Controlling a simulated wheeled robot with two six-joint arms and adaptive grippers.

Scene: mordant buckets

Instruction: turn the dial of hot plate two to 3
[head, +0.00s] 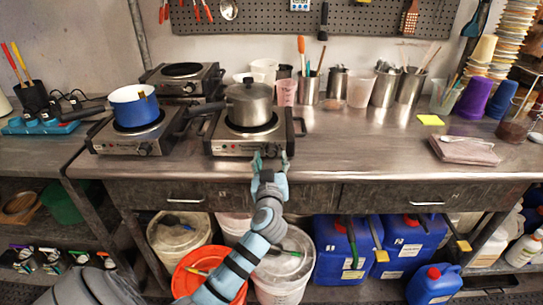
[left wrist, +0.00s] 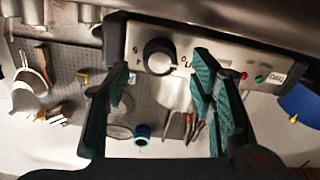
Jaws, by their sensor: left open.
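A hot plate (head: 230,148) with a lidded steel pot (head: 249,103) on it stands at the counter's front edge. Its front panel fills the top of the left wrist view (left wrist: 225,64), with a small upside-down label (left wrist: 277,77) that seems to read TWO. The black dial (left wrist: 159,57) with a light face shows there; its setting is too small to read. My left gripper (head: 270,158) is in front of this panel and hides the dial in the head view. In the left wrist view its fingers (left wrist: 160,76) are open, one to each side of the dial; contact cannot be told.
A second hot plate (head: 120,143) with a blue pot (head: 133,105) stands close to the left. An empty hot plate (head: 183,82) is behind. Beakers (head: 360,88) and steel cups stand to the right.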

